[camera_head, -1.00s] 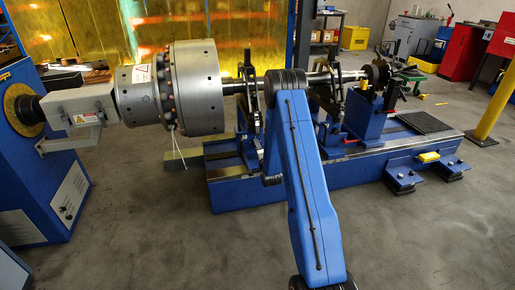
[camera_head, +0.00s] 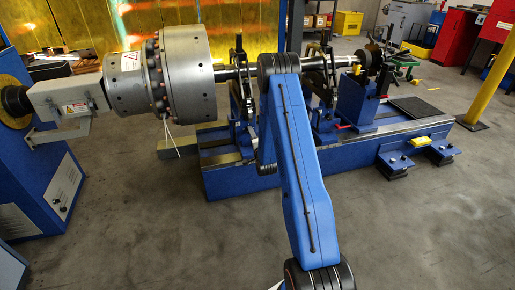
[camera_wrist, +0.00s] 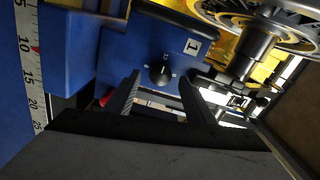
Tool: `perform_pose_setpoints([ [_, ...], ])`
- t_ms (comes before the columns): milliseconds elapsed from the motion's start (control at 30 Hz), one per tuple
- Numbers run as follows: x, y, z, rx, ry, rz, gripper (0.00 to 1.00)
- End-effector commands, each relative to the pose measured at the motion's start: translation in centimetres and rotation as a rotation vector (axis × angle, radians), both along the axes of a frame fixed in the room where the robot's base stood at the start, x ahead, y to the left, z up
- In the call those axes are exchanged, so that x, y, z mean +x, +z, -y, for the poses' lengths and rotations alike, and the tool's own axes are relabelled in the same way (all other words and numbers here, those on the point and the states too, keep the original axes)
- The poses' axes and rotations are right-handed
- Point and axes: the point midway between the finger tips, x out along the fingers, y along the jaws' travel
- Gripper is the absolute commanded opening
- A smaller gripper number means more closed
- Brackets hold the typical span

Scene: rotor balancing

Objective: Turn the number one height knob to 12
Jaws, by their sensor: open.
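In the wrist view, the black round height knob (camera_wrist: 161,71) with a white mark sits on a blue block. A square white label reading 1 (camera_wrist: 192,46) is fixed to the right of it on the same block. My gripper (camera_wrist: 159,79) is open, with one finger to each side of the knob in the picture. I cannot tell whether the fingertips touch or reach around the knob. A white scale (camera_wrist: 33,75) with a red pointer (camera_wrist: 36,49) runs down the left edge. In the head view, my arm hides the gripper and knob.
The balancing machine's blue bed (camera_head: 240,181) carries support stands and a shaft. A large grey rotor (camera_head: 187,75) hangs at the left, beside a blue drive cabinet (camera_head: 45,190). Blue feet with a yellow block (camera_head: 419,141) stand at the right. The front floor is clear.

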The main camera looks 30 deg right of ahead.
Motion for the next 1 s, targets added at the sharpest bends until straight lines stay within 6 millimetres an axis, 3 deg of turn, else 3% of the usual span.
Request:
perform_pose_setpoints([
  [600,-11.6,-0.1,-3.3,0.002,-0.001,-0.003,0.49],
  [800,-14.0,-0.1,-3.9,0.000,-0.001,-0.002,0.49],
  [1000,-14.9,0.0,-4.2,0.000,-0.001,-0.002,0.49],
])
